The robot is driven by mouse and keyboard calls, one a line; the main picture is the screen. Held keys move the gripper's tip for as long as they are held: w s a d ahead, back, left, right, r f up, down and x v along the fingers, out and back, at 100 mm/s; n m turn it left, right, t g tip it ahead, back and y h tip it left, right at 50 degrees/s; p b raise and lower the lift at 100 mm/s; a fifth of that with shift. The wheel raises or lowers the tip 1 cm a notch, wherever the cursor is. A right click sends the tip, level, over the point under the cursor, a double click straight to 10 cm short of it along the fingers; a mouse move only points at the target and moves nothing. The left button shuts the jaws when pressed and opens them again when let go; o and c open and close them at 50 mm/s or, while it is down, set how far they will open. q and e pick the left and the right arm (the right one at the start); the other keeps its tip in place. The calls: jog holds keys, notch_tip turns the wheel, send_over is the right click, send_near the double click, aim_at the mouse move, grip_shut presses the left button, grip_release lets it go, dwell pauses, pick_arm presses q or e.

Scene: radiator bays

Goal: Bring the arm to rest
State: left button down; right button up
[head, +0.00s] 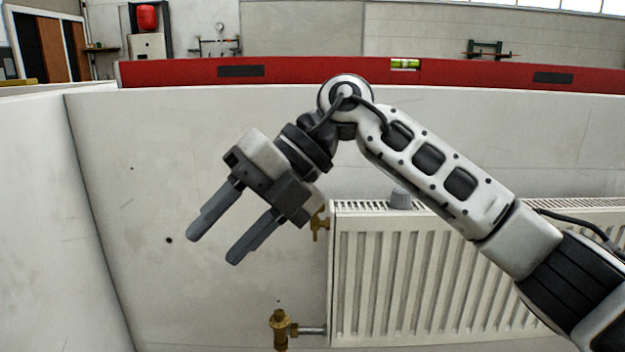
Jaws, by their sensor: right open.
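My right arm (430,165) comes in from the right edge and reaches up and across to the middle of the head view. Its elbow-like joint sits near the top of the white wall panel. My right gripper (219,237) hangs from it, pointing down and to the left. Its two grey fingers are apart with nothing between them. It is left of the white radiator (420,285) and in front of the bare wall panel. My left gripper is not in view.
A brass tap (319,225) shows beside the radiator's upper left corner, and a brass valve (280,328) at its lower left. A small grey object (400,198) stands on the radiator's top. A red spirit level (450,74) lies along the panel's top edge. The left wall (50,220) is bare.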

jog(key=w+d+f+m+t+y, duration=0.15)
jog(key=d+f+m+t, duration=0.25)
jog(key=f+m+t, duration=0.5)
jog(key=w+d+f+m+t, duration=0.2)
jog(key=d+f+m+t, duration=0.35)
jog(key=m, duration=0.75)
jog(key=w+d+f+m+t+y, duration=0.1)
jog(key=d+f+m+t, duration=0.3)
jog(key=f+m+t, duration=0.55)
jog(key=s+d+f+m+g+h, duration=0.4)
jog(key=s+d+f+g, duration=0.1)
jog(key=s+f, duration=0.4)
jog(key=s+d+f+m+g+h, duration=0.4)
jog(key=s+f, duration=0.5)
jog(key=f, duration=0.3)
jog(key=shift+d+f+g+h, duration=0.15)
jog(key=shift+d+g+h, duration=0.35)
jog(key=shift+d, duration=0.75)
